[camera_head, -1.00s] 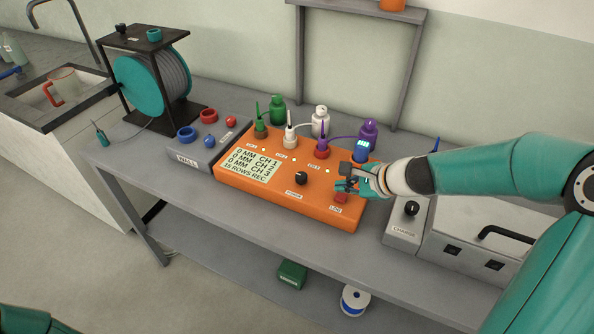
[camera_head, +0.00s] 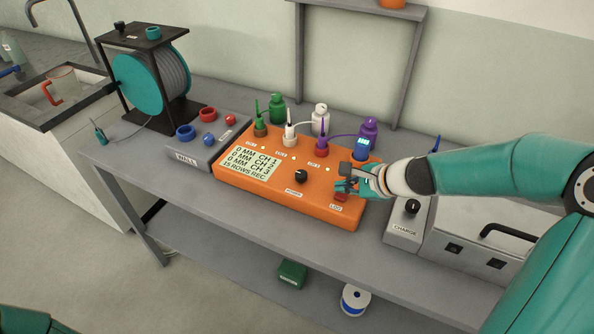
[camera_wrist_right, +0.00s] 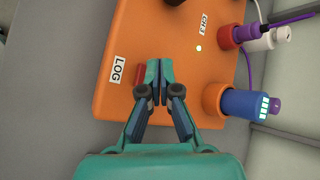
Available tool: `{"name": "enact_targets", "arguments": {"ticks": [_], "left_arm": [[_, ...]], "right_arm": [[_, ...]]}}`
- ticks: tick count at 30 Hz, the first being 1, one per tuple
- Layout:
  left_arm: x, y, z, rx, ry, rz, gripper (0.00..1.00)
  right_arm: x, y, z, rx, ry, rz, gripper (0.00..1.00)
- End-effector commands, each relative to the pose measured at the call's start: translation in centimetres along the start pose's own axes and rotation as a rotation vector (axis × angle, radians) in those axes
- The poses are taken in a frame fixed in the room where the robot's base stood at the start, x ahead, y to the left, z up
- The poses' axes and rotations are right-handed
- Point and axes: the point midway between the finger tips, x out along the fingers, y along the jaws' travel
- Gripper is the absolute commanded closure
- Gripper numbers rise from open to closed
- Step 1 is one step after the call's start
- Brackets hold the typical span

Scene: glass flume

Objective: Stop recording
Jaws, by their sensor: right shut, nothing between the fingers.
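The orange logger box (camera_head: 262,188) sits on the grey bench. Its display (camera_head: 248,165) shows 0 MM for CH 1, CH 2 and CH 3, and "15 ROWS REC". The red button by the LOG label (camera_head: 336,207) is partly hidden by my right gripper (camera_head: 343,186). In the right wrist view, the red button (camera_wrist_right: 139,80) shows beside the shut, empty fingertips (camera_wrist_right: 158,72), between them and the LOG label (camera_wrist_right: 118,69). I cannot tell whether the fingers touch the button. My left gripper is out of view.
A black knob (camera_head: 301,177) stands on the box. Green, white and purple bottles (camera_head: 320,121) with cables stand behind it. A blue device (camera_head: 362,148) sits at its back right corner. The grey charger (camera_head: 405,220) is at the right, the grey WALL box (camera_head: 205,150) at the left.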

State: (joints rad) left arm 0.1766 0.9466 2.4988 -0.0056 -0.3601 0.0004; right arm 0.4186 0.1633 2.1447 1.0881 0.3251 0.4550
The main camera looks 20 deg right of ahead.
Motion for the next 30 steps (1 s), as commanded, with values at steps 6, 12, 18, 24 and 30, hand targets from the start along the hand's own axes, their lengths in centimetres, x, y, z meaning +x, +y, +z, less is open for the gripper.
{"name": "enact_targets", "arguments": {"ticks": [6,12,18,24,30], "left_arm": [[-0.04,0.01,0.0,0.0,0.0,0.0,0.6],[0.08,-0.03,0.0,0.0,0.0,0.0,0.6],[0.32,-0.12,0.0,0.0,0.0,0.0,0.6],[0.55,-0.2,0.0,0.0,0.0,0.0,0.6],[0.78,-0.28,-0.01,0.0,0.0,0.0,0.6]], "right_arm": [[-0.03,-0.05,0.05,-0.001,0.0,0.0,1.0],[0.06,0.02,0.0,-0.001,0.0,0.0,1.0],[0.24,0.15,-0.11,-0.001,-0.001,0.0,1.0],[0.4,0.26,-0.22,-0.001,-0.001,0.0,1.0],[0.56,0.37,-0.32,-0.001,-0.001,0.0,1.0]]}}
